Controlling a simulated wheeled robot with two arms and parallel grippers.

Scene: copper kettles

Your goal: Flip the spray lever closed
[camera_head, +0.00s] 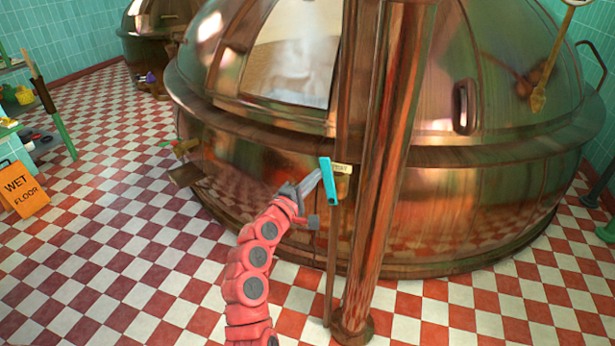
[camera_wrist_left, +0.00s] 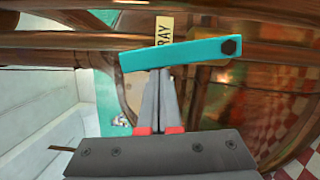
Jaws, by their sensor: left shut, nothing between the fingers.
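The spray lever is a flat teal handle (camera_head: 328,181) on the thin copper pipe in front of the large kettle. A pale yellow label (camera_head: 342,168) sits beside its top in the head view. In the left wrist view the lever (camera_wrist_left: 180,53) lies nearly crosswise, with a dark bolt at its right end, and the label (camera_wrist_left: 163,30) reads "RAY". My left gripper (camera_head: 312,182) is shut and empty, its tips close to the lever's left side. In the left wrist view the shut fingers (camera_wrist_left: 160,78) point at the lever; I cannot tell whether they touch. My right gripper is not in view.
The large copper kettle (camera_head: 480,200) fills the middle and right. A thick copper pipe (camera_head: 385,190) stands just right of the lever. An orange wet floor sign (camera_head: 20,190) stands at the left. The checkered floor (camera_head: 110,230) is open at the left.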

